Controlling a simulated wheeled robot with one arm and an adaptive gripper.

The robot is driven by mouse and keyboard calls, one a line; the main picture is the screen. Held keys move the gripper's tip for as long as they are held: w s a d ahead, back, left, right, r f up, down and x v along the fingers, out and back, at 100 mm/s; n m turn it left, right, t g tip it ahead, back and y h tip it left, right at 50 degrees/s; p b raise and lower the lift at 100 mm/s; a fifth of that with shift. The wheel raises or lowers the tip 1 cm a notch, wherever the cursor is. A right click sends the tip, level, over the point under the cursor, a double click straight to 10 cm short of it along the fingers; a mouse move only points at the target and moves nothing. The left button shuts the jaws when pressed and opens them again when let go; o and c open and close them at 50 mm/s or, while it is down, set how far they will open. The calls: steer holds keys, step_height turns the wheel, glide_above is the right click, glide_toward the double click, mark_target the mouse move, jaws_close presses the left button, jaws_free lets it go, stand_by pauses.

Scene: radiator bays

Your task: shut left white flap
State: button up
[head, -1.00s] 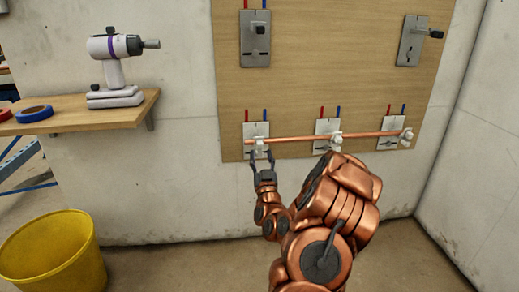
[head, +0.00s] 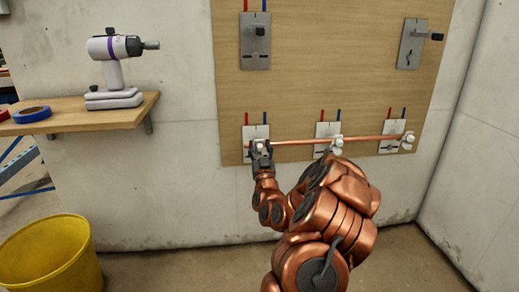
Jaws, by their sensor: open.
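The left white flap (head: 260,142) is a small white part on the lower left metal plate (head: 249,132), at the left end of a copper pipe (head: 291,142). My gripper (head: 261,155) is open and right at this flap, with its fingers in front of it. The gripper hides much of the flap, so I cannot tell its angle or whether the fingers touch it. Two similar white flaps sit along the pipe, a middle one (head: 337,141) and a right one (head: 408,137).
The wooden board (head: 340,85) also carries an upper left plate (head: 255,40) and an upper right plate (head: 411,43) with dark handles. A shelf (head: 70,115) at left holds a white and purple drill (head: 114,70) and tape (head: 33,114). A yellow bucket (head: 50,258) stands on the floor.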

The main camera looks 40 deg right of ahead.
steer(key=shift+c, duration=0.2)
jaws_close()
steer(key=shift+r, duration=0.1)
